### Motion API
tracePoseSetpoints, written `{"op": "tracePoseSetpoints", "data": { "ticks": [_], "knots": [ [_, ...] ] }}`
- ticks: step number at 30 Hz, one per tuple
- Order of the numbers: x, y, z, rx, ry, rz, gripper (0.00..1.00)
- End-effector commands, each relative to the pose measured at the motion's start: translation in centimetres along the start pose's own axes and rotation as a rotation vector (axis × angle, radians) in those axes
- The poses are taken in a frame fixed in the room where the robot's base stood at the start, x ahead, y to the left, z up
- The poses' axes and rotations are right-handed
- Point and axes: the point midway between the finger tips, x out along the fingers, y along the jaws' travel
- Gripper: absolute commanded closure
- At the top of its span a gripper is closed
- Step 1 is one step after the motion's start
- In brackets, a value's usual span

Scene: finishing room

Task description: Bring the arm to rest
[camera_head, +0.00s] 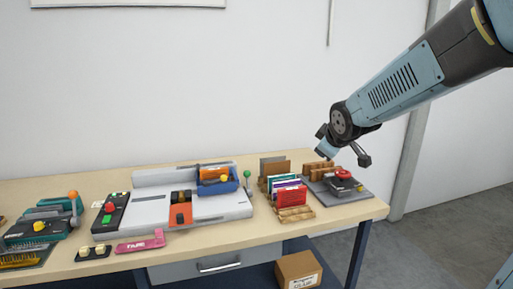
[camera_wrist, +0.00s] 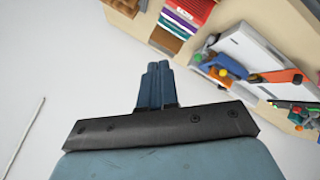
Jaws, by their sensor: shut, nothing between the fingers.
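My arm reaches in from the upper right of the head view. My gripper (camera_head: 328,153) is above the right end of the workbench (camera_head: 336,222), clear of the things on it. In the wrist view, the fingers of my gripper (camera_wrist: 157,72) are together, with nothing between them. The wrist view is tilted, with the bench across its upper right. Nothing is seen touching the arm.
A rack of coloured folders (camera_head: 286,190) and a grey plate with a red-and-black device (camera_head: 344,183) stand at the bench's right end. A white machine (camera_head: 222,208) is mid-bench. A cardboard box (camera_head: 298,270) sits below. Open floor (camera_head: 440,240) lies to the right.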

Motion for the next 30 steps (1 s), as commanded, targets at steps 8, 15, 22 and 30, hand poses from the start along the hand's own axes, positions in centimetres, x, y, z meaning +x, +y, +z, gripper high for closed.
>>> {"op": "tracePoseSetpoints", "data": {
  "ticks": [8,15,22,30],
  "knots": [
    [-8.1,-1.8,5.1,0.325,-0.131,-0.036,1.0],
    [-14.4,-5.3,9.2,0.597,-0.243,-0.074,1.0],
    [-18.8,-9.0,12.0,0.802,-0.331,-0.105,1.0],
    [-20.4,-10.6,13.0,0.88,-0.368,-0.119,1.0]
  ]
}}
